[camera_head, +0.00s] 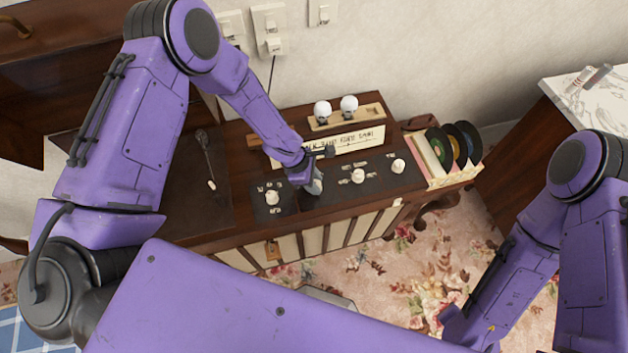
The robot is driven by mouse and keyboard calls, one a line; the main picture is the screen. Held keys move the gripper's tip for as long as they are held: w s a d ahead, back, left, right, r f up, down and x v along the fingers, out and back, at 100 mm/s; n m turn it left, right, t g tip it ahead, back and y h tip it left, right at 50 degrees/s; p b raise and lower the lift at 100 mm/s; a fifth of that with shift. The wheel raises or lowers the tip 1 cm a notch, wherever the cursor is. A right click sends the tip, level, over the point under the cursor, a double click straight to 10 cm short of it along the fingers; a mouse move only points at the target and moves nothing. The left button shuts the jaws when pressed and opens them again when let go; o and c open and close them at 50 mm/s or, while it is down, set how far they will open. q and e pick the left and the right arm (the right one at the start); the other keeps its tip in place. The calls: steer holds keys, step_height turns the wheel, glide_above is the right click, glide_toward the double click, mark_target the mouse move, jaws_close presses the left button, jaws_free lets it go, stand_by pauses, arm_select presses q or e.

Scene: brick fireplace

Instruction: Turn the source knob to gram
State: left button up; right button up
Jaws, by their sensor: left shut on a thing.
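A dark wooden radio cabinet (226,238) stands against the wall, with white knobs on its dark sloping panel. One knob (272,197) is at the left, another (357,175) right of centre, and a third (398,166) at the right. My left gripper (315,187) points down at the panel between the left and centre-right knobs and is shut on a white knob there, mostly hidden by the fingers. Small labels surround the knobs; I cannot read which is the source knob or where it points.
A lit dial strip (345,141) and two white round-topped pieces (335,108) are behind the knobs. A crate of records (452,178) stands at the cabinet's right end. A tonearm (206,160) lies on the left. A marble-topped table (590,95) is at right.

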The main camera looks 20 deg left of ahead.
arm_select(q)
steer(key=shift+w+r+m+g+p, duration=0.1)
steer(key=shift+m+g+p, duration=0.4)
steer(key=shift+m, duration=0.6)
steer(key=shift+m+g, duration=0.3)
steer(key=shift+m, duration=0.6)
steer(key=m, duration=0.2)
steer(key=m+g+b, duration=0.1)
steer(key=m, duration=0.1)
steer(key=shift+w+g+y, duration=0.15)
steer(key=shift+g+y, duration=0.15)
steer(key=shift+d+m+g+y+b, duration=0.1)
steer(key=shift+m+g+y+b, duration=0.35)
steer(key=shift+m, duration=1.35)
steer(key=o, duration=1)
steer(key=shift+o, duration=0.2)
